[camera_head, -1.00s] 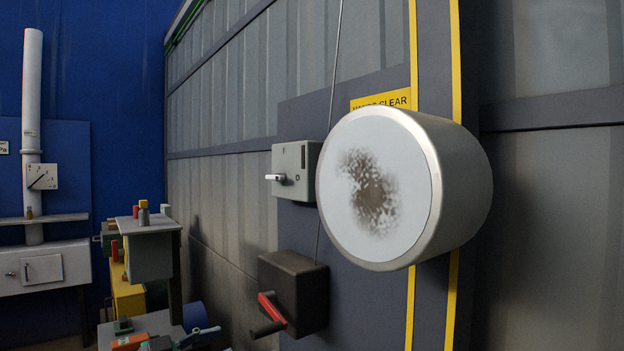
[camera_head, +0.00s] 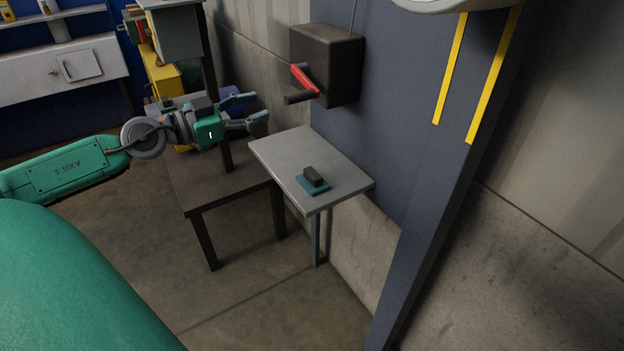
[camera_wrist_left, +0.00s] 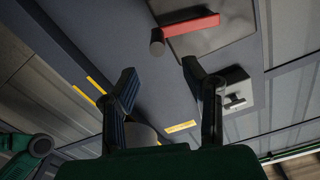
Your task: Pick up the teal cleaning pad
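The teal cleaning pad (camera_head: 314,187) lies flat on a small grey shelf table (camera_head: 290,158) in the head view, with a dark block-shaped handle (camera_head: 313,176) on top. My left gripper (camera_head: 262,110) is up and to the left of the pad, well apart from it, with its fingers spread and nothing between them. In the left wrist view the two fingers (camera_wrist_left: 158,85) are also apart and empty, facing the wall panel. The pad does not show in the left wrist view. My right gripper is not clearly in view.
A black box with a red-handled lever (camera_head: 325,70) sticks out from the wall above the shelf table. A dark brown table (camera_head: 225,190) stands left of it. A yellow-striped blue-grey column (camera_head: 440,170) rises at the right. The front floor is clear.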

